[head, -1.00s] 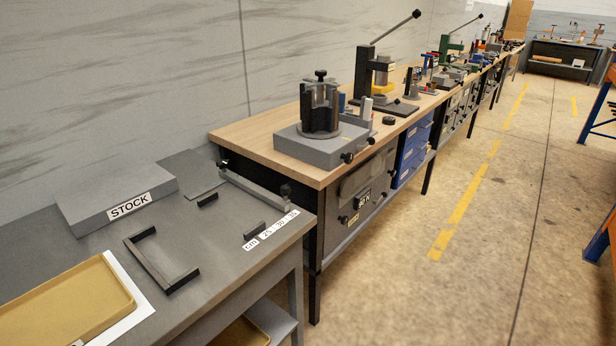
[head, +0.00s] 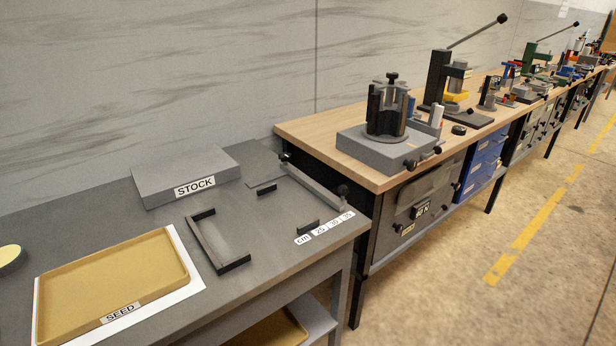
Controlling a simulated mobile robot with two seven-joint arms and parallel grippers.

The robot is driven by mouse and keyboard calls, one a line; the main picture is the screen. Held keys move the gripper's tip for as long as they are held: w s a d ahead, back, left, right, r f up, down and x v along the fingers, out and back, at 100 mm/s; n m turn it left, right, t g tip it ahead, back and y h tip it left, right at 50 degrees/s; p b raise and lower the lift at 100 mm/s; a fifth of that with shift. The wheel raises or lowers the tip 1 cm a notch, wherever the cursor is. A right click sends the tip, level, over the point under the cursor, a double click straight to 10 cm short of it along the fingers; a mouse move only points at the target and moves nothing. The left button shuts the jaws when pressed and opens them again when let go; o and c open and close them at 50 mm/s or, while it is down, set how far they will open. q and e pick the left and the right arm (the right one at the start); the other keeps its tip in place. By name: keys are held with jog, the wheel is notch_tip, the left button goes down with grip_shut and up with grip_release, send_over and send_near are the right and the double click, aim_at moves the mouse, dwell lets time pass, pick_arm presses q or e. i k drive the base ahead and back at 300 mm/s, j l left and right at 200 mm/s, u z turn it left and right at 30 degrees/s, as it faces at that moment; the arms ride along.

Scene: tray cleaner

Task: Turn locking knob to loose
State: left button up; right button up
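A grey bar (head: 313,183) lies across the right part of the grey table. A white scale strip marked cm, 25, 30, 35 (head: 325,228) lies near the near knob. I cannot tell which knob is the locking knob, nor whether either is tight or loose. Neither of my grippers is in view, and nothing touches the bar or its knobs.
The grey table (head: 270,258) also holds a grey STOCK block (head: 185,172), a black angled bracket (head: 206,246), a yellow SEED tray (head: 112,280) and small black blocks. A wooden workbench (head: 316,128) with a knobbed grey fixture (head: 372,150) stands behind to the right. Open floor lies at right.

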aim_at(285, 157)
jog(key=i+l, duration=0.1)
jog(key=l, duration=0.2)
jog(key=i+l, duration=0.15)
jog(key=l, duration=0.2)
jog(key=i+l, duration=0.1)
jog(key=l, duration=0.2)
jog(key=i+l, duration=0.15)
jog(key=l, duration=0.15)
jog(key=l+u, duration=0.1)
jog(key=u, duration=0.25)
jog(key=l+u, duration=0.15)
jog(key=u, duration=0.2)
jog(key=l+u, duration=0.1)
jog(key=u, duration=0.25)
jog(key=i+l, duration=0.05)
